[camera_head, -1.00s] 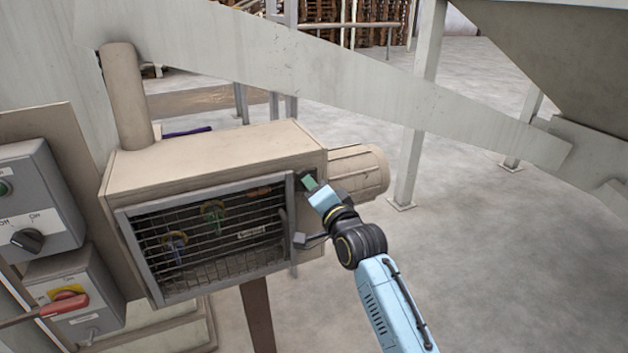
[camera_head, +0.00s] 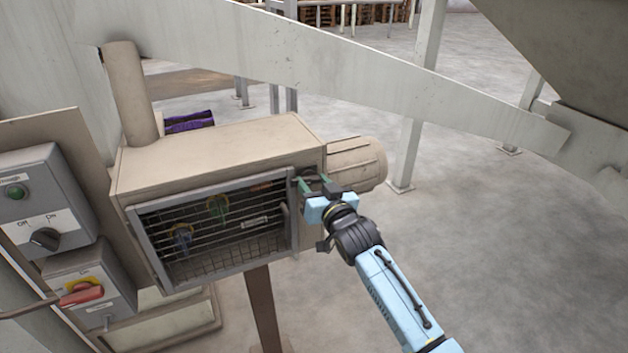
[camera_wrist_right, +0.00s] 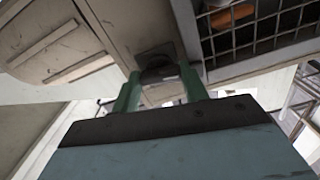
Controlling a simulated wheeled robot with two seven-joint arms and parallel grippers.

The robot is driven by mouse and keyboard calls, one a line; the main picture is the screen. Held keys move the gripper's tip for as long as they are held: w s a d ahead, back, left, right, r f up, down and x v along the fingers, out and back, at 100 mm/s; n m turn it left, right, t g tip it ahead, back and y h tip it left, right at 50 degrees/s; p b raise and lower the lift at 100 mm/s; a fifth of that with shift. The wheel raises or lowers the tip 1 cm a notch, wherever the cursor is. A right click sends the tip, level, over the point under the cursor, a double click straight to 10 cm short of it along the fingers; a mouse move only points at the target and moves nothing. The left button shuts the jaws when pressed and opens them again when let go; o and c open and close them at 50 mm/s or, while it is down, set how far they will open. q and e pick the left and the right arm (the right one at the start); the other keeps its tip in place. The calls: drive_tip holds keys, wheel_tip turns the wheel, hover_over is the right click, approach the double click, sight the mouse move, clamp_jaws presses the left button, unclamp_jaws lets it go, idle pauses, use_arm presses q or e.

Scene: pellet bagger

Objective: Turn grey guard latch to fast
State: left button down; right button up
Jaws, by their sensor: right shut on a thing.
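The grey guard latch (camera_wrist_right: 158,72) shows in the right wrist view as a dark grey piece between the green fingers. My right gripper (camera_head: 312,183) is at the right edge of the guard's front and is shut on the latch; it also shows in the right wrist view (camera_wrist_right: 157,85). In the head view the gripper hides most of the latch, and its exact turn angle cannot be told. The mesh guard (camera_head: 288,215) is a grey frame with wire bars, lying against the front of the beige housing (camera_head: 220,150). My left gripper is not in view.
A beige ribbed motor (camera_head: 358,165) sticks out right of the housing, close behind my right gripper. Switch boxes with a black knob (camera_head: 45,238) and a red handle (camera_head: 82,294) stand at left. A sloping beam (camera_head: 300,60) crosses above. Floor at right is clear.

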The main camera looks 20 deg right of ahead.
drive_tip(key=shift+n, duration=0.8)
drive_tip(key=o, duration=1)
drive_tip(key=shift+d, duration=0.1)
drive_tip(key=shift+s+p, duration=0.1)
drive_tip(key=shift+p, duration=0.2)
